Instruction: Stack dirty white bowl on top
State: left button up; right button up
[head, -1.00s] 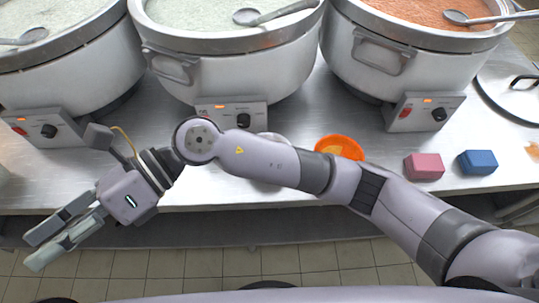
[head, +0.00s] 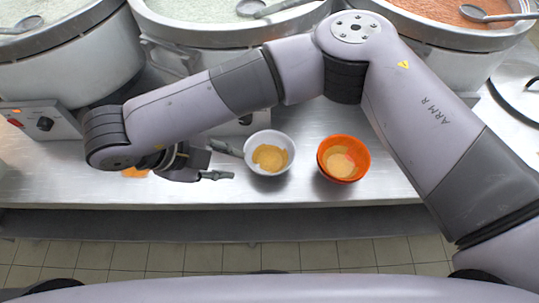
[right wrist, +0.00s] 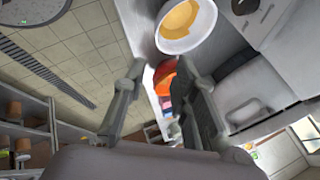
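The dirty white bowl (head: 269,153) stands upright on the steel counter, with a yellowish residue inside. It also shows in the right wrist view (right wrist: 187,22), beyond the fingertips. An orange bowl (head: 343,158), also with pale residue, stands to its right, apart from it. It shows between the fingers in the right wrist view (right wrist: 163,76). My left gripper is not in view.
Large stockpots (head: 235,42) with ladles line the back of the counter (head: 300,195). A control box (head: 40,122) is at the left. A small orange item (head: 135,172) lies by my right wrist. The counter's front is clear around the bowls.

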jog(key=p+x, duration=0.1)
jog(key=x, duration=0.5)
jog(key=p+x, duration=0.2)
jog(key=x, duration=0.5)
jog(key=shift+s+f, duration=0.1)
jog(key=shift+f, duration=0.25)
jog(key=shift+c, duration=0.5)
grip_shut()
